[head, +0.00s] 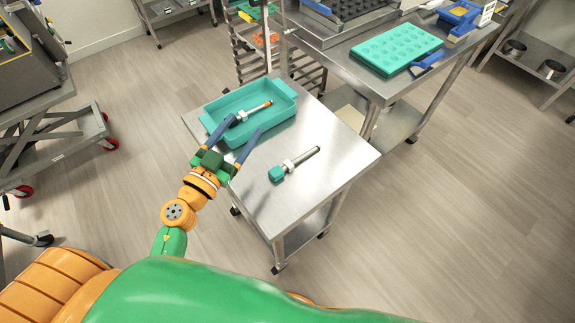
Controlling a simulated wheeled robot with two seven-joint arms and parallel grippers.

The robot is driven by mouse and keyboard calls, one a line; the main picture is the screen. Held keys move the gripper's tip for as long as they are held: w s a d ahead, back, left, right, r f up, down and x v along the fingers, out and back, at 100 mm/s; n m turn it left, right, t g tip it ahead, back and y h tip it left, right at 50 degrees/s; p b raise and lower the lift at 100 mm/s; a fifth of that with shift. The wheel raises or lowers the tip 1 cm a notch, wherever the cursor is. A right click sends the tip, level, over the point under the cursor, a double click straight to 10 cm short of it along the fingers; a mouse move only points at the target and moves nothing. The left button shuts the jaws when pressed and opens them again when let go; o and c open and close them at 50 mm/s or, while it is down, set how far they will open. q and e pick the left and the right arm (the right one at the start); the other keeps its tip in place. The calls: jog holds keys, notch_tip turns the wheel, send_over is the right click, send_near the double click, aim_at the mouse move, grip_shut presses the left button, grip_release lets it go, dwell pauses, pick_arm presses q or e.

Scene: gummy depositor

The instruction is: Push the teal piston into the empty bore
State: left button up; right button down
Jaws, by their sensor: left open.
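The teal piston (276,174) lies on its side on the steel cart top, its teal end toward me and its metal rod pointing to the back right. My left gripper (246,124) is open, its two blue fingers apart over the near side of a teal tray (283,91). Nothing shows between the fingers, and the gripper is to the left of the teal piston, apart from it. Another piston-like metal part (256,109) with an orange tip lies in the tray, its near end close to the left finger. No empty bore can be made out. My right gripper is not in view.
The steel cart top (325,178) is bare around and right of the piston. A steel table (390,85) with a teal mold (397,48) stands behind right. A wire rack (262,50) stands behind the cart. A grey machine (28,50) on a wheeled stand is at far left.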

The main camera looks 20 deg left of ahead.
pick_arm(q)
jog(key=s+d+f+m+g+h, duration=0.1)
jog(key=d+f+m+g+h, duration=0.15)
jog(key=f, duration=0.25)
jog(key=g+h, duration=0.2)
jog(key=g, duration=0.3)
send_near(278, 170)
jog(key=x, duration=0.3)
jog(key=shift+w+d+r, duration=0.15)
jog(key=shift+w+d, duration=0.05)
jog(key=shift+d, duration=0.15)
jog(key=x, duration=0.3)
jog(key=b+x, duration=0.1)
jog(key=x, duration=0.3)
jog(key=shift+a+f, duration=0.2)
jog(key=shift+f, duration=0.15)
jog(key=c, duration=0.3)
grip_shut()
